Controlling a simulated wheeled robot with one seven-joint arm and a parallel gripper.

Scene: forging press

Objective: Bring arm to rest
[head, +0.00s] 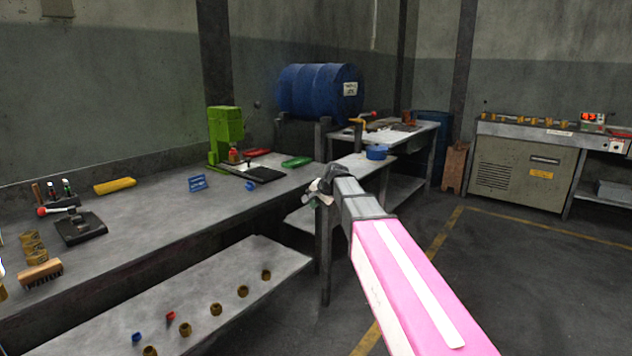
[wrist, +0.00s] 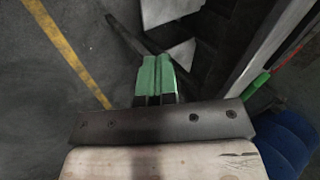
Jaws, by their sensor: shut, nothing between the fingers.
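My arm reaches out from the lower right of the head view, its pink link in front and grey wrist beyond. My gripper (head: 318,198) is at its far end, near the right end of the long workbench (head: 130,225); its fingers are small and partly hidden there. In the wrist view my gripper (wrist: 157,62) shows two green fingertips pressed together with nothing between them. Below the fingertips in that view are the floor and dark bench parts.
A green press (head: 226,135) stands on the workbench. A blue drum (head: 318,90) lies beyond it, and a side table (head: 405,135) holds small tools. A grey cabinet machine (head: 525,165) stands at the right. A lower shelf (head: 215,290) carries several brass pieces. The floor (head: 520,275) at right is clear.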

